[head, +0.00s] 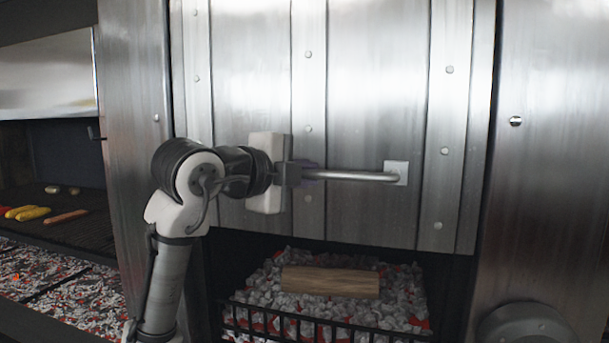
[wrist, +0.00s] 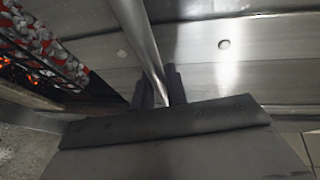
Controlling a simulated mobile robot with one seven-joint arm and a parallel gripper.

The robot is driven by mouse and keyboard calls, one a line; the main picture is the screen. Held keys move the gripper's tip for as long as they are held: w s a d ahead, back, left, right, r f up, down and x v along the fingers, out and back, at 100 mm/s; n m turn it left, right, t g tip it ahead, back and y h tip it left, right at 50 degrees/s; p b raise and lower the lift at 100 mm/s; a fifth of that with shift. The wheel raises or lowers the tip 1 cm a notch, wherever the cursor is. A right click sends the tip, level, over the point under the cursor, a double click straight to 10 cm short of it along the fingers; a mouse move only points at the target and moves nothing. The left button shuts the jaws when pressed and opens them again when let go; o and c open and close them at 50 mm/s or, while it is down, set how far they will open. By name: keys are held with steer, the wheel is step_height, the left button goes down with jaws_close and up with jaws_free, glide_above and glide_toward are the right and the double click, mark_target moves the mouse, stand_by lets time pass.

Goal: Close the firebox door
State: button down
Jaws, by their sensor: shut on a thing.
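The firebox door (head: 375,100) is a tall riveted steel panel in the head view. Its lower edge hangs above the firebox opening, so the opening shows below it. A horizontal bar handle (head: 355,176) runs across the lower part of the door and ends in a square plate at the right. My gripper (head: 308,174) is shut on the handle near its left part. In the wrist view the handle (wrist: 137,38) passes between the dark fingers of my gripper (wrist: 158,88). The handle's left end is hidden behind my gripper.
Glowing coals (head: 260,285) and a wooden log (head: 330,281) lie in the firebox behind a black grate (head: 300,325). At the left, a grill rack (head: 85,225) holds yellow and red food over more coals. A steel panel (head: 545,180) stands at the right.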

step_height(320, 180, down, 35)
steer(key=b, duration=2.4)
steer(key=shift+f, duration=0.2)
steer(key=shift+d, duration=0.1)
steer(key=c, duration=1.7)
jaws_free()
steer(key=shift+s, duration=0.1)
steer(key=o, duration=0.3)
steer(key=shift+r, duration=0.1)
steer(key=b+v, duration=0.1)
steer(key=v, duration=1.2)
steer(key=shift+s+a, duration=0.25)
steer(key=shift+a, duration=0.05)
